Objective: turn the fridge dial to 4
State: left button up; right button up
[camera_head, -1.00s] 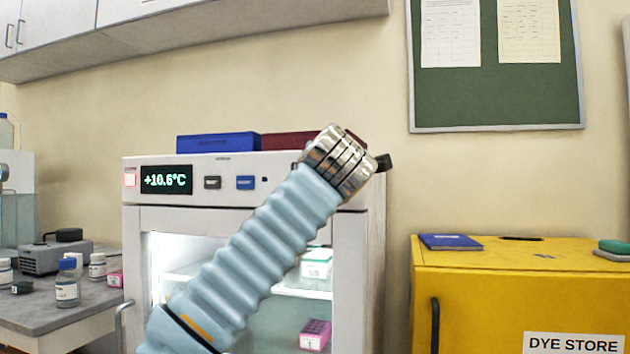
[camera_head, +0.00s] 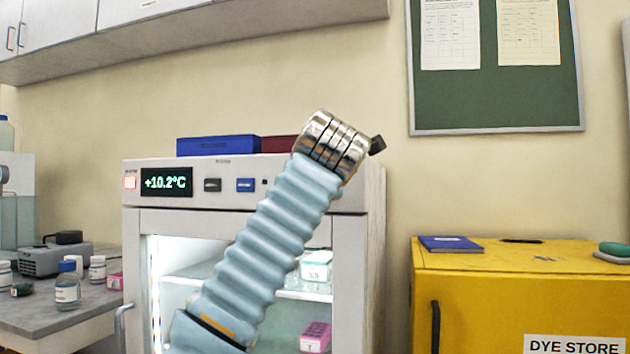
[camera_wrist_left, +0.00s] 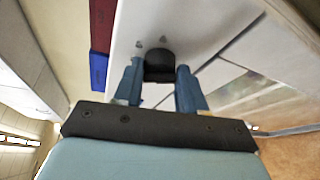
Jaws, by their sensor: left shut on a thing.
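The fridge (camera_head: 350,265) is a white cabinet with a glass door and a control strip on top. Its green display (camera_head: 166,182) reads +10.2°C. The dark round dial (camera_wrist_left: 158,62) shows in the left wrist view on the pale fridge front, between the blue fingers of my left gripper (camera_wrist_left: 159,77). That gripper is shut on the dial. In the head view my left arm's ribbed sleeve and metal wrist hide the dial and the fingers. The dial's scale and pointer cannot be read. My right gripper is not in view.
A blue box (camera_head: 218,146) and a dark red box (camera_head: 281,148) lie on the fridge top. A yellow dye store cabinet (camera_head: 480,295) stands to the right. A grey bench (camera_head: 95,305) with several bottles is at the left.

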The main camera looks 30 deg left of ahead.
pick_arm(q)
jog(key=o, duration=1)
jog(key=v, duration=1.4)
jog(key=shift+f, duration=0.1)
